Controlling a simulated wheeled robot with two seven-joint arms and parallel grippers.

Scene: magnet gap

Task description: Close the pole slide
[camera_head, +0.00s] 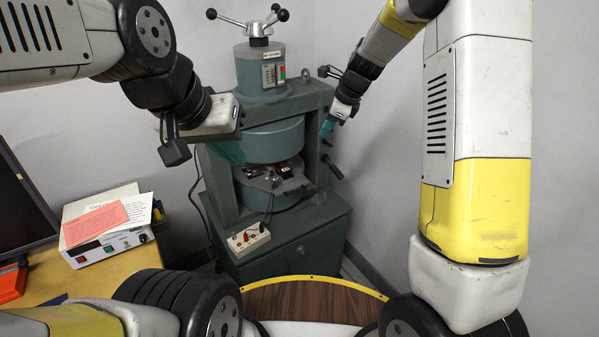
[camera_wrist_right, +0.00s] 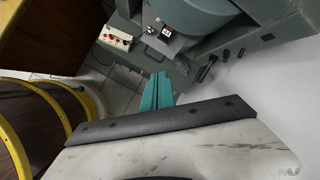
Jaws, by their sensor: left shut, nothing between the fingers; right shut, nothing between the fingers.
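The green-grey magnet (camera_head: 227,185) stands ahead, with a round upper pole (camera_head: 275,143) above a lower pole (camera_head: 275,196). Between them is a gap holding a grey plate (camera_head: 258,183) with small dark parts on it. I cannot tell which part is the pole slide. My left gripper (camera_head: 230,153) has teal fingers, shut and empty, at the left side of the magnet frame. My right gripper (camera_head: 326,129) is shut and empty beside the frame's right side. In the right wrist view its teal fingers (camera_wrist_right: 157,90) lie together, apart from the magnet's black side levers (camera_wrist_right: 207,68).
A small box with knobs (camera_head: 248,239) sits on the magnet's base front. A wooden desk (camera_head: 120,278) at left carries a white instrument (camera_head: 108,246), papers and a monitor (camera_head: 20,205). A black-knobbed handwheel (camera_head: 258,28) tops the magnet. Wall space at right is clear.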

